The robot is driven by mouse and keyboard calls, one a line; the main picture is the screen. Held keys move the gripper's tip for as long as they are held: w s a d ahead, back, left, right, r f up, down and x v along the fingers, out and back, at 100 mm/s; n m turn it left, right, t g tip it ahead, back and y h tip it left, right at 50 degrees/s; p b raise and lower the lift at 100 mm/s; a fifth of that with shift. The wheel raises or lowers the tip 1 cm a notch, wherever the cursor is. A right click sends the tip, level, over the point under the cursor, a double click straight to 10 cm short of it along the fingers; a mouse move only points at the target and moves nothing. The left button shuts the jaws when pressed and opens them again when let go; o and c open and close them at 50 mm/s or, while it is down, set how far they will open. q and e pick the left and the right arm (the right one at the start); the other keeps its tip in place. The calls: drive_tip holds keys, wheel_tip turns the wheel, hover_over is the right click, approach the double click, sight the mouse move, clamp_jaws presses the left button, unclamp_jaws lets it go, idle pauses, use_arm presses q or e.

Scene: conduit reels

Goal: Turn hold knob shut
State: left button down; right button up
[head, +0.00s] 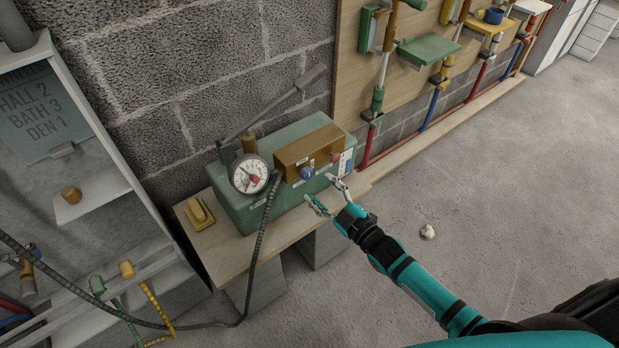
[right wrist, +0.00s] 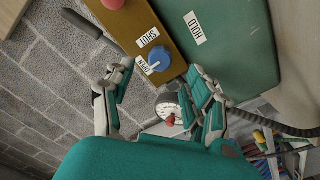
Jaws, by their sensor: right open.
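A blue knob (head: 306,172) sits on the front of the brown block (head: 308,148) on top of the green pump box (head: 240,208). In the right wrist view the blue knob (right wrist: 159,58) lies between the SHUT and OPEN labels; its pale mark appears to face the OPEN label (right wrist: 143,66). A HOLD label (right wrist: 195,28) is on the green box nearby. My right gripper (head: 325,193) is open and empty in front of the box, right of the blue knob and apart from it. In the right wrist view its fingers (right wrist: 150,80) are spread, with the knob beyond them. My left gripper is out of view.
A red knob (head: 335,158) is on the same block. A dial gauge (head: 249,174), a black hose (head: 258,245) and a pump lever (head: 262,110) stand close by. The floor right is mostly clear.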

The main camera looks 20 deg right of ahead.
sight(309, 177)
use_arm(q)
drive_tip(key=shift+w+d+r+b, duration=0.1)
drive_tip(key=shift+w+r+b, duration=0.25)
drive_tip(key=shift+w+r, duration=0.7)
use_arm(e)
drive_tip(key=x, duration=0.6)
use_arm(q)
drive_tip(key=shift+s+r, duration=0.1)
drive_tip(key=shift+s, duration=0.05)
use_arm(e)
drive_tip(key=shift+c, duration=0.4)
clamp_jaws()
